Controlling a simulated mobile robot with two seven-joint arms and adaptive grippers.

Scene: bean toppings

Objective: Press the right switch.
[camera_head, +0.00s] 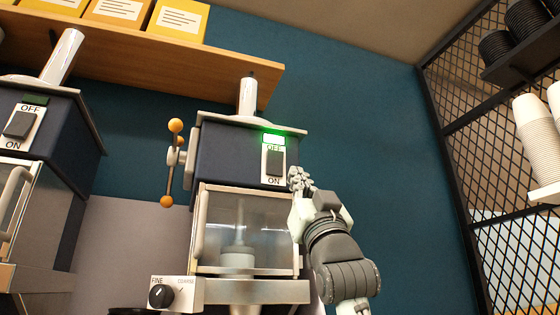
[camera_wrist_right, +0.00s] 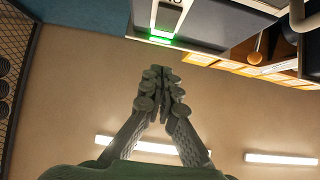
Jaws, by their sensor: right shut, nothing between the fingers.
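The right switch (camera_head: 275,164) is a dark rocker on a white plate marked OFF above and ON below, on the front of the right dark blue machine (camera_head: 230,150). A green light (camera_head: 273,139) glows just above it. My right gripper (camera_head: 297,178) is shut and empty, its tips just right of the switch plate's lower part; I cannot tell whether they touch it. In the right wrist view the shut fingers (camera_wrist_right: 160,85) point up toward the glowing green light (camera_wrist_right: 160,40), with part of the switch plate (camera_wrist_right: 172,14) at the top edge. My left gripper is out of view.
A similar machine (camera_head: 55,135) with its own switch (camera_head: 19,125) stands at the left. A lever with orange knobs (camera_head: 171,160) and a FINE/COARSE dial (camera_head: 161,295) are on the right machine's left side. A wooden shelf (camera_head: 130,50) hangs above. Wire mesh (camera_head: 480,150) stands at the right.

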